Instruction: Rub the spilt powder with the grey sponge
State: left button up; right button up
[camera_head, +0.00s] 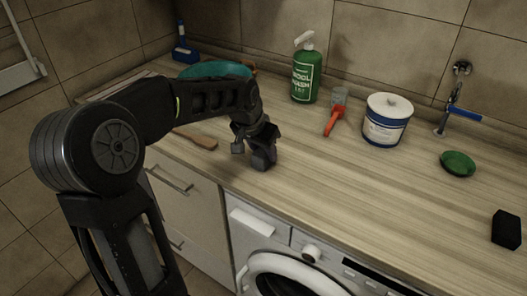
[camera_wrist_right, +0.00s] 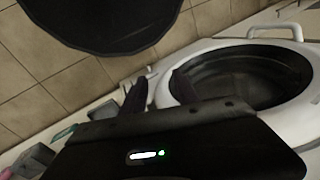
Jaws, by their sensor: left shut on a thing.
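My left gripper (camera_head: 258,146) is over the front part of the wooden worktop, pointing down. It is shut on a dark grey block, which looks like the grey sponge (camera_head: 263,160); the fingers hide much of it. The block is at or just above the worktop, and I cannot tell if it touches. I cannot make out the spilt powder on the worktop. My right gripper (camera_wrist_right: 160,92) shows only in the right wrist view, its two dark fingers apart with nothing seen between them.
A wooden brush (camera_head: 196,137) and teal object (camera_head: 215,70) lie near my left arm. Behind stand a green bottle (camera_head: 306,75), orange-handled tool (camera_head: 334,121) and white-blue tub (camera_head: 386,120). The middle worktop is clear.

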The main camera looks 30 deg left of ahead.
pick_arm(q)
jog(key=r+p, duration=0.1)
jog(key=r, duration=0.1)
jog(key=r+p, duration=0.1)
jog(key=shift+d+r, duration=0.2)
jog(key=shift+r, duration=0.2)
jog(key=shift+a+r+p, duration=0.2)
jog(key=shift+r+p, duration=0.55)
jog(key=shift+r, duration=0.25)
jog(key=shift+r+p, duration=0.8)
jog(key=shift+r, duration=0.4)
jog(key=shift+d, duration=0.1)
